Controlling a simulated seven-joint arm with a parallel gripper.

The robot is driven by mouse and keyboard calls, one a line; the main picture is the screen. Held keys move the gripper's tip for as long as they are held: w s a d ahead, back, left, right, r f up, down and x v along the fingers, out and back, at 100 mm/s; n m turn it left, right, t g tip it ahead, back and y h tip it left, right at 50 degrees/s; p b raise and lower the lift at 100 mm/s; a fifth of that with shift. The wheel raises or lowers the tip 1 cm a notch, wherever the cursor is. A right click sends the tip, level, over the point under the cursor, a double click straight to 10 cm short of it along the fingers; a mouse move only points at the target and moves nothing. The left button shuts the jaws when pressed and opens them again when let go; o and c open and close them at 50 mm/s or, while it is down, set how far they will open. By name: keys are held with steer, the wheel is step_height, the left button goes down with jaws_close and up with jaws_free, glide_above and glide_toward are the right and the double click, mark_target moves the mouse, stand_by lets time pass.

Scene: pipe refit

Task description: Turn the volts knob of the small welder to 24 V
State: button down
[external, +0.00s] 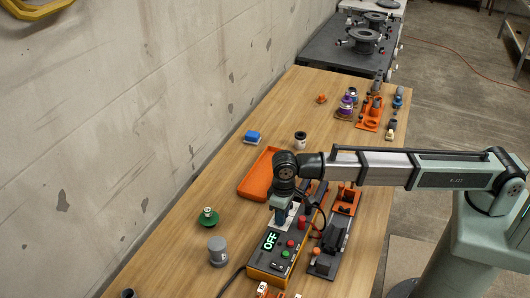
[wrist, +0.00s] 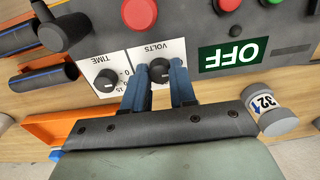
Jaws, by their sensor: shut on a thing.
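The small welder (external: 267,262) is a dark box with orange edges on the table's front part. Its display (external: 270,241) reads OFF, and it appears upside down in the wrist view (wrist: 233,55). The volts knob (wrist: 160,72) is a small dark round knob on a white panel marked VOLTS. My gripper (wrist: 159,66) has its two blue fingers on either side of this knob and is shut on it. The knob's setting and most of its scale are hidden by the fingers. In the external view my gripper (external: 281,215) stands over the welder's far end.
The time knob (wrist: 107,80) sits close beside the fingers. A red button (wrist: 139,13) and a green button (external: 285,254) are on the welder. An orange tray (external: 250,183), a grey cylinder (external: 217,254) and a green-topped part (external: 208,218) lie nearby. The table's left-middle is mostly clear.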

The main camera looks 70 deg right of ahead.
steer(key=m, duration=0.4)
steer(key=shift+m, duration=2.3)
steer(key=c, duration=0.9)
jaws_free()
steer(key=shift+r, duration=0.1)
step_height(320, 180, up, 14)
steer(key=shift+f, duration=0.15)
